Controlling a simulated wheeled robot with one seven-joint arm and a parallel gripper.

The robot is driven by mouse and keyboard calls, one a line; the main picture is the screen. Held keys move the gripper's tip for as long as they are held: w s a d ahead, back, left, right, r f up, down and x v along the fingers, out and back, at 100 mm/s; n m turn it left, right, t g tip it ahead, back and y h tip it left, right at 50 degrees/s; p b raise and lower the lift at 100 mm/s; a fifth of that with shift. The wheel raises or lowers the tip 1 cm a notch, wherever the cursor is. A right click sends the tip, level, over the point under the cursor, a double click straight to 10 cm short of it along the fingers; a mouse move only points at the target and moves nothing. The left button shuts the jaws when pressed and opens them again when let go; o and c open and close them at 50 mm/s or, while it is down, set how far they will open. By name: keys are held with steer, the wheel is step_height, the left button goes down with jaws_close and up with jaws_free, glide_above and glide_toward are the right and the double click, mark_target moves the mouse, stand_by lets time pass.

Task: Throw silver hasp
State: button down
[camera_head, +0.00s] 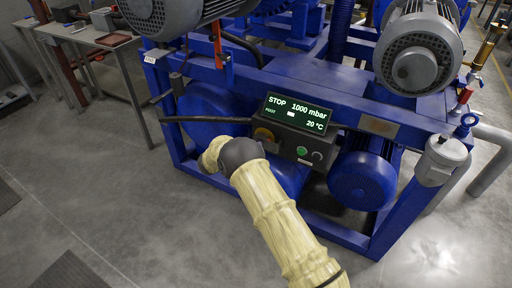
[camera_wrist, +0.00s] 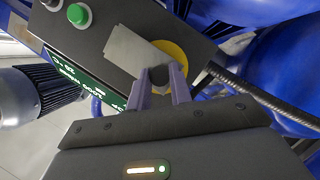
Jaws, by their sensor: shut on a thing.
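The silver hasp (camera_wrist: 132,47) is a flat, pale grey plate on the face of the dark control box. In the wrist view it lies across part of a yellow disc (camera_wrist: 178,50). My gripper (camera_wrist: 160,76) has two purple fingers shut on the near end of the hasp, with a dark rounded part between the fingertips.
The box carries a lit display (camera_head: 297,113) reading STOP, 1000 mbar, 20 °C, and a green button (camera_wrist: 78,14). A blue frame (camera_head: 345,235) with motors surrounds it. A dark cable (camera_wrist: 265,95) runs beside my fingers. Grey floor (camera_head: 120,215) is clear at left.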

steer(key=c, duration=1.3)
jaws_free()
steer(key=shift+a+f, duration=0.15)
steer(key=shift+o, duration=0.2)
steer(key=shift+s, duration=0.1)
steer(key=p+v, duration=0.1)
steer(key=v, duration=1.6)
steer(key=shift+s+a, duration=0.1)
steer(key=shift+s, duration=0.05)
